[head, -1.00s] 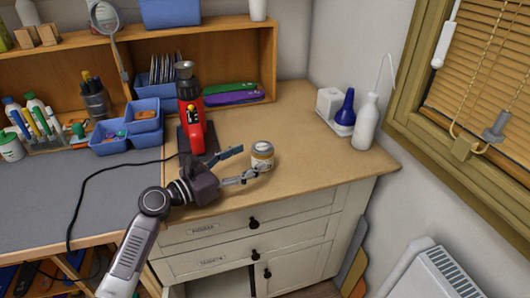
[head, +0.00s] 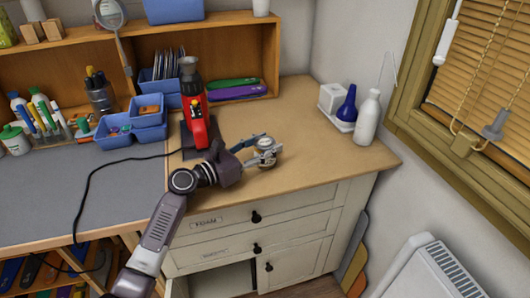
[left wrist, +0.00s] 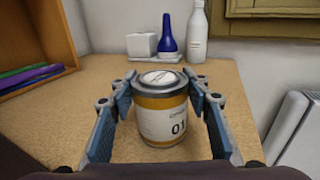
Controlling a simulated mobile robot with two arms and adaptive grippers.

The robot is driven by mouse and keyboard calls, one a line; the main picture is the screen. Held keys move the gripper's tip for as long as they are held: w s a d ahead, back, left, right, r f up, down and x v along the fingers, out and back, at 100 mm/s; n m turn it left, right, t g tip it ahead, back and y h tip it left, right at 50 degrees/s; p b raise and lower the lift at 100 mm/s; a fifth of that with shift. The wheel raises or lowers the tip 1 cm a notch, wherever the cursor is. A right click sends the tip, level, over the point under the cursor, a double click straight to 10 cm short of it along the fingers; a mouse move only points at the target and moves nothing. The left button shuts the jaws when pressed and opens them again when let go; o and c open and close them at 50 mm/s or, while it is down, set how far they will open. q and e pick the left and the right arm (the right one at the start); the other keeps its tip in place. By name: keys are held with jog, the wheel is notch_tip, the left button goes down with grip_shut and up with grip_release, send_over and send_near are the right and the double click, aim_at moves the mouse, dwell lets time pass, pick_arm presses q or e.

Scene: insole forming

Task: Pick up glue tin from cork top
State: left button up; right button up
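The glue tin (head: 267,157) is a small round can with a grey lid, a white label and orange-brown bands. It stands upright on the tan cork top (head: 310,130). My left gripper (head: 262,150) has its fingers on either side of the tin, at the height of its upper half. In the left wrist view the tin (left wrist: 163,118) sits between the two blue-grey fingers (left wrist: 163,95), with its label facing the camera. The fingers are very close to its sides; whether both touch cannot be told. My right gripper is not in view.
A red heat tool (head: 195,115) on a dark base stands just left of the tin. The wooden shelf (head: 273,60) stands behind. The cork right of the tin is clear.

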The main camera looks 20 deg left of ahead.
pick_arm(q)
jog(key=c, duration=0.7)
jog(key=shift+c, duration=0.2)
jog(key=shift+r, duration=0.15)
